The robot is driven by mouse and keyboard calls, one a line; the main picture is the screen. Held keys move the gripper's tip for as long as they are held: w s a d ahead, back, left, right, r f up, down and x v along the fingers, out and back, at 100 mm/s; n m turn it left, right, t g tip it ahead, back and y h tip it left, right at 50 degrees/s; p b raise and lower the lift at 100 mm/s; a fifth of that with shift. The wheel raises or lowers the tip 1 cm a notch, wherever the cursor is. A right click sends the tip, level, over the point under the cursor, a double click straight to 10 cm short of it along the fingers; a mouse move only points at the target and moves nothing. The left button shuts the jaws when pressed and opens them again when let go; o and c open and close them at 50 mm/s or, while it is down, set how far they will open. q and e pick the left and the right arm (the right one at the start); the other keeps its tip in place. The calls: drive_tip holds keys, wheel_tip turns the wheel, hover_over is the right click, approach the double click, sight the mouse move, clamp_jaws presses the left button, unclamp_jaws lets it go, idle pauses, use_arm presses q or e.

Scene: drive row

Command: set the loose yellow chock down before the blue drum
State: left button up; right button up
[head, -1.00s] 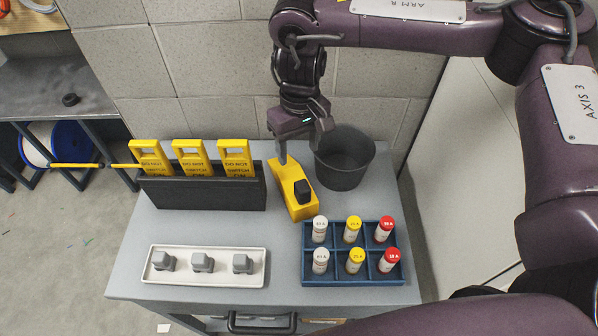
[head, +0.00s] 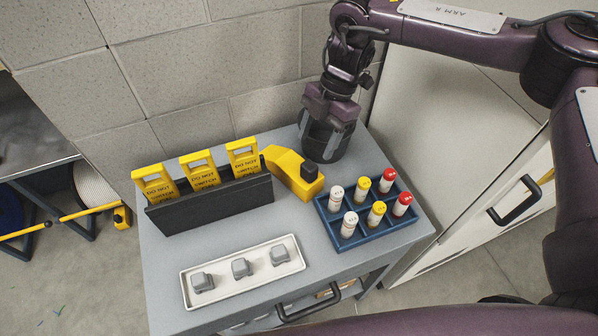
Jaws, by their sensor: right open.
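A yellow wedge-shaped piece with a black block on it (head: 285,168) lies on the grey cabinet top, between the rack and the dark bin. A small yellow block (head: 122,216) stands on the floor at the left, at the end of a yellow bar. I cannot tell which is the loose chock. A rounded blue shape (head: 9,212), perhaps the blue drum, is cut by the left edge. My right gripper (head: 328,122) is open in front of or above the dark bin, apart from both yellow pieces. My left gripper is out of view.
The dark bin (head: 322,148) stands at the cabinet's back. A black rack (head: 212,204) holds yellow tags. A white tray (head: 190,297) and a blue vial crate (head: 345,243) stand in front. Yellow bars (head: 88,212) and a bench (head: 30,135) are at the left.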

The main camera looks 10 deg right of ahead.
sight(310, 164)
drive_tip(key=shift+s+d+f, duration=0.1)
drive_tip(key=shift+s+f, duration=0.05)
drive_tip(key=shift+f, duration=0.45)
drive_tip(key=shift+p+x, duration=0.75)
drive_tip(key=shift+x, duration=0.15)
drive_tip(key=p+x, duration=0.2)
drive_tip(key=x, duration=0.2)
drive_tip(key=shift+s+a+f, duration=0.1)
drive_tip(key=shift+s+a, duration=0.1)
drive_tip(key=shift+s, duration=0.05)
drive_tip(key=shift+f, duration=0.25)
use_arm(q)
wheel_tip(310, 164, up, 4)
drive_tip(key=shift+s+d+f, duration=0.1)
use_arm(e)
clamp_jaws()
